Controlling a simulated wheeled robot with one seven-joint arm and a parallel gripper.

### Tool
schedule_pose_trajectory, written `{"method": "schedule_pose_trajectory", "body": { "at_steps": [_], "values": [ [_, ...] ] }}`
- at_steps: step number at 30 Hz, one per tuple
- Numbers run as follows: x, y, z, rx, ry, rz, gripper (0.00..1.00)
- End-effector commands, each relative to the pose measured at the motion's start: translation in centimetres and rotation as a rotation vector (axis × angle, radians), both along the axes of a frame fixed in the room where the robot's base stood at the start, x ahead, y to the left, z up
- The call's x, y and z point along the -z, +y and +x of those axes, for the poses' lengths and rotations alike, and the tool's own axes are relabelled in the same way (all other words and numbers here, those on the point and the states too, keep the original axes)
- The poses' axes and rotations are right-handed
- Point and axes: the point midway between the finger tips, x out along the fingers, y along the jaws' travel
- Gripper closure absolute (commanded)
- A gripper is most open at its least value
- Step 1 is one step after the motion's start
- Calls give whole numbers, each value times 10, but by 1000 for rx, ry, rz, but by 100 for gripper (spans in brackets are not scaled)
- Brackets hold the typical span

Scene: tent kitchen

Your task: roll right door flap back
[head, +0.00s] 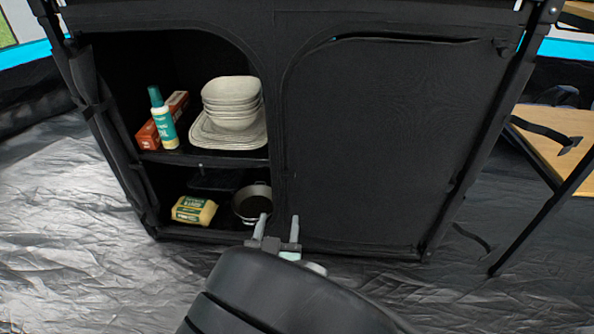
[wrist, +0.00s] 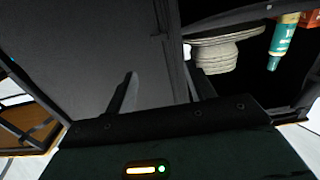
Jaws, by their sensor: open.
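The right door flap (head: 385,140) is a black fabric panel hanging down over the right half of the black cabinet. A thin dark gap shows along its top edge. It fills the left part of the wrist view (wrist: 85,65), where the scene appears upside down. My gripper (head: 277,229) is open and empty, low in front of the centre divider (head: 278,130), near the flap's lower left edge. In the wrist view, its two fingers (wrist: 162,85) stand apart in front of the flap's edge and the divider. Whether they touch the fabric cannot be told.
The left compartment is open, its flap (head: 92,100) gathered at the left side. It holds stacked bowls (head: 232,104), plates, a bottle (head: 162,120), a yellow package (head: 194,210) and a pot (head: 252,201). A wooden table (head: 555,150) stands at the right.

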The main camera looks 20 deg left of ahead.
Motion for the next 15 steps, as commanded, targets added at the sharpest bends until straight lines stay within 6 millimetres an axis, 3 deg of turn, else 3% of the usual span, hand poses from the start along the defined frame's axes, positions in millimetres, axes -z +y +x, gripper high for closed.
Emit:
{"method": "schedule_pose_trajectory", "body": {
  "at_steps": [15],
  "values": [
    [4, 25, 104, 1, 0, 4, 45]
  ]
}}
